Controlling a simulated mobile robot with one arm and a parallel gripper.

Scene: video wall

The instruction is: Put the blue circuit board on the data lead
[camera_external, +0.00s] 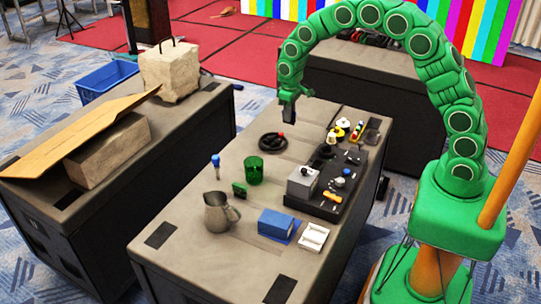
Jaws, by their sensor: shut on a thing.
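My gripper (290,108) is at the end of the green arm, above the far left part of the near dark table (190,225). It is shut on a small dark thing, too small to identify; I cannot tell whether it is the blue circuit board. A black coiled loop with a red piece (272,141), which looks like the data lead, lies on the table below and left of the gripper, apart from it. A blue box (276,223) lies near the front with a flat blue edge beside it; no blue circuit board is clearly seen.
A green cup (254,170), a small green piece (239,190), a blue-knobbed stick (215,165), a metal jug (217,212) and a white tray (313,238) stand nearby. A black tray (327,208) with several items lies right. Another table (50,205) is left.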

